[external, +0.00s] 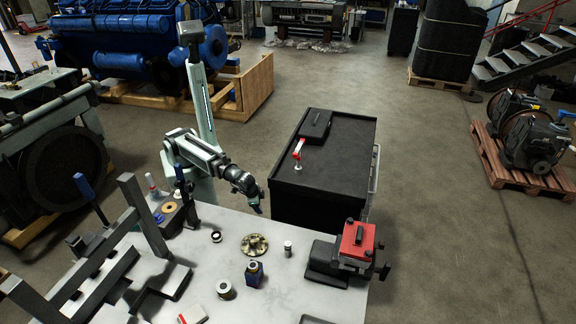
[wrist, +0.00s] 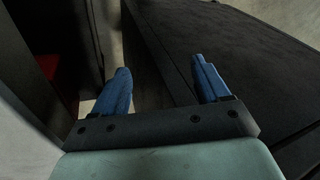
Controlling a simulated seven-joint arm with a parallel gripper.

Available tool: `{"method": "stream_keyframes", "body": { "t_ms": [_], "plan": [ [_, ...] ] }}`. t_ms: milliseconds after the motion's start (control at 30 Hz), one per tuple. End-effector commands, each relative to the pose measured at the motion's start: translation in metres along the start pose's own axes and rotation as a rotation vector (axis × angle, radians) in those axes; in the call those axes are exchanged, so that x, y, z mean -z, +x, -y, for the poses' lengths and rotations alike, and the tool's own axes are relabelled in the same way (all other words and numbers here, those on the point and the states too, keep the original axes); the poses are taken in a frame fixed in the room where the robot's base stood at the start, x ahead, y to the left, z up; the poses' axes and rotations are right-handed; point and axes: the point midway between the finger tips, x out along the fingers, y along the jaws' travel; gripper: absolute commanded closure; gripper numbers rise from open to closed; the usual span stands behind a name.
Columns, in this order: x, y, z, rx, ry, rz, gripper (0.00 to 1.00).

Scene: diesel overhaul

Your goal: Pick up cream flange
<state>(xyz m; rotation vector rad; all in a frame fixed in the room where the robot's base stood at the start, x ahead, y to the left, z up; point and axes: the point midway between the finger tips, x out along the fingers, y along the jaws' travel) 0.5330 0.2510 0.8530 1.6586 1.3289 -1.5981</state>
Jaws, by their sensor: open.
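A round cream flange (external: 254,245) with dark patches lies flat on the grey workbench (external: 200,250), near its middle. It does not show in the wrist view. My gripper (external: 256,208) is above the far edge of the bench, beyond the flange and apart from it. In the wrist view my gripper (wrist: 163,82) has its two blue fingers spread wide with nothing between them.
A black tool cabinet (external: 340,150) stands just beyond the bench. A blue bottle (external: 254,273), a pale ring (external: 224,289) and a small cylinder (external: 287,248) stand near the flange. A red-topped vise (external: 355,243) is at right, a grey metal frame (external: 145,220) at left.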

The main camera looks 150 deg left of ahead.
Motion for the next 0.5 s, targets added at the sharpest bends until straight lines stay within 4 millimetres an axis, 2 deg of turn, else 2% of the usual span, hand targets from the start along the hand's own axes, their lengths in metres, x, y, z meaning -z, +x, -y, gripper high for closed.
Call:
{"method": "stream_keyframes", "body": {
  "t_ms": [33,267,400,500],
  "plan": [
    [0.004,-0.013,-0.002,-0.011,0.008,-0.018,0.25],
    [0.014,-0.064,-0.016,-0.054,0.121,-0.088,0.25],
    [0.018,-0.093,-0.034,-0.076,0.304,-0.134,0.25],
    [0.019,-0.104,-0.046,-0.078,0.450,-0.155,0.25]
  ]
}}
